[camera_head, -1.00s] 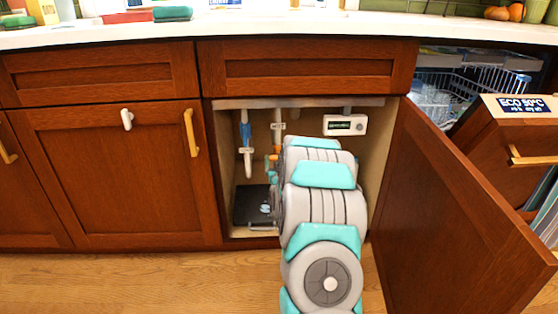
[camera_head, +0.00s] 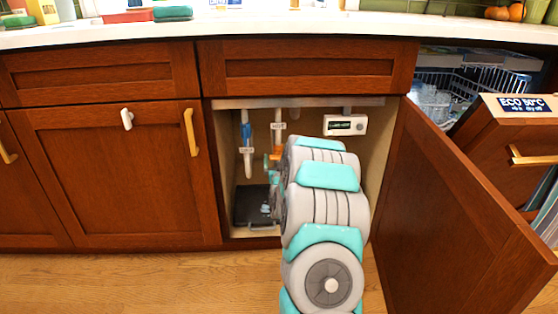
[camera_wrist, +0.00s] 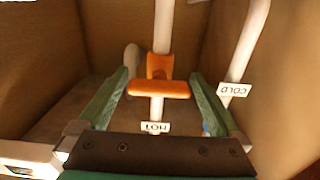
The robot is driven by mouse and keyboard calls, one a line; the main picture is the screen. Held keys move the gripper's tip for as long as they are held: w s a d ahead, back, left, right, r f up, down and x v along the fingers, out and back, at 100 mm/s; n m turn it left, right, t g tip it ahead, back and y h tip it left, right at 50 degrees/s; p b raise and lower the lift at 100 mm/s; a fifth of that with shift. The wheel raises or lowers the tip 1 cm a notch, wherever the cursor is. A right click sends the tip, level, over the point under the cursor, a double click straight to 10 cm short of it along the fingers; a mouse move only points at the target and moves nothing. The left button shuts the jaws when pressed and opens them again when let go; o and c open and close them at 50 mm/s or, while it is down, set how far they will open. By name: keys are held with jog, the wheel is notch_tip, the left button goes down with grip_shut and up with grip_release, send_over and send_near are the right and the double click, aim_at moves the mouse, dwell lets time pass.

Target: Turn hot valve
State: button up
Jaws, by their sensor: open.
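The hot valve has an orange handle (camera_wrist: 158,89) on a white pipe, above a tag reading HOT (camera_wrist: 155,127) in the wrist view. The handle lies crosswise to the pipe there. My gripper (camera_wrist: 162,82) is open, with one green finger on each side of the handle. Gaps show between the handle and both fingers. In the head view, orange valve parts (camera_head: 273,158) show beside my arm inside the open sink cabinet, and my arm hides much of the area.
The cold pipe with its COLD tag (camera_wrist: 235,90) runs close to one finger. A blue valve part (camera_head: 246,134) is on it. A dark tray (camera_head: 252,205) lies on the cabinet floor. The open cabinet door (camera_head: 455,215) stands right of my arm. A white display box (camera_head: 345,125) hangs inside.

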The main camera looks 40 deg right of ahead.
jog(key=v, duration=0.7)
jog(key=shift+s+a+p, duration=0.2)
jog(key=shift+s+p, duration=0.05)
jog(key=shift+p, duration=0.05)
